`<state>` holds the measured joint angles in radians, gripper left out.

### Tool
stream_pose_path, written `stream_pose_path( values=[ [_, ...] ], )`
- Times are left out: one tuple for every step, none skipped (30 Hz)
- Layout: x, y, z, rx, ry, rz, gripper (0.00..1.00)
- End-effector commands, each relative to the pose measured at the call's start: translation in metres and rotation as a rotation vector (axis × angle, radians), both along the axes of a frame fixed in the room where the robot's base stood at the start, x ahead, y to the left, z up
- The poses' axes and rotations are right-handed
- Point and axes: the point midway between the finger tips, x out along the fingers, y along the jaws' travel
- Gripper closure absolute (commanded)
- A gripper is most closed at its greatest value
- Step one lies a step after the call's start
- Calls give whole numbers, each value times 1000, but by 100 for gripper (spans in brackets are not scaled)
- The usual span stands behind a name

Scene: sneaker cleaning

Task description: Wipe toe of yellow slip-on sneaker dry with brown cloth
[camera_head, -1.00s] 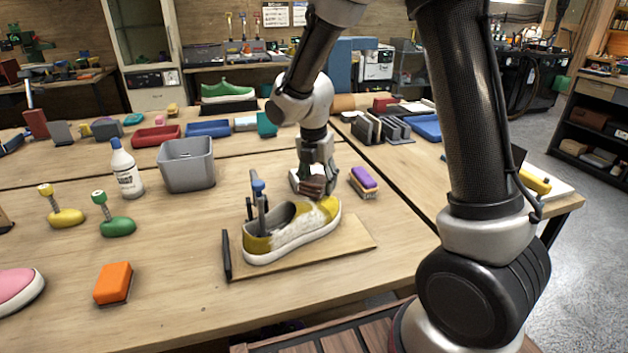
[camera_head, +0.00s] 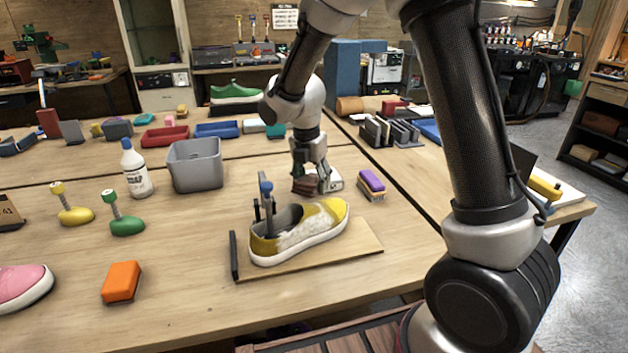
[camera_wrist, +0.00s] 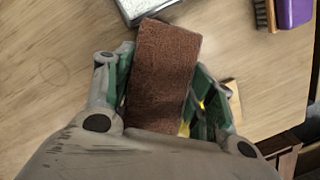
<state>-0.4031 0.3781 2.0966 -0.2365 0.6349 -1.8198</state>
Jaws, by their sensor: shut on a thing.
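The yellow slip-on sneaker (camera_head: 301,229) sits on a wooden board (camera_head: 350,250), its toe pointing right and back. White foam-like patches cover its side, while the toe (camera_head: 335,208) looks mostly yellow. A clamp-like holder with a blue knob (camera_head: 266,188) stands in its heel opening. My gripper (camera_head: 314,180) is behind the sneaker, above the table and apart from the toe. It is shut on the brown cloth (camera_head: 303,184), which fills the space between the fingers in the wrist view (camera_wrist: 162,75). The sneaker is mostly hidden in the wrist view; only a bit of yellow shows.
A purple-topped brush (camera_head: 371,184) lies right of my gripper. A grey bin (camera_head: 196,165) and a white bottle (camera_head: 136,170) stand to the left. An orange block (camera_head: 121,282) lies at the front left. The table between bin and board is clear.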

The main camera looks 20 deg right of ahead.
Motion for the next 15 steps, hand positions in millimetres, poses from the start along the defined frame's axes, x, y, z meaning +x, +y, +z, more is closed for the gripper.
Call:
stream_pose_path(
  values=[
    [0,0,-1,0,0,0,64],
    [0,0,-2,0,0,0,64],
    [0,0,-2,0,0,1,64],
    [0,1,-3,0,0,1,64],
    [-1,1,-3,1,-1,1,64],
    [-1,1,-4,1,-1,1,64],
    [-1,1,-5,1,-1,1,64],
    [-1,1,-5,1,-1,1,64],
    [-1,1,-5,0,-1,1,64],
    [-1,1,-5,0,-1,1,64],
    [-1,1,-5,0,-1,1,64],
    [0,2,-5,0,-1,1,64],
    [0,3,-6,0,-1,1,64],
    [1,4,-6,0,-1,1,64],
    [3,6,-6,1,0,2,64]
  ],
)
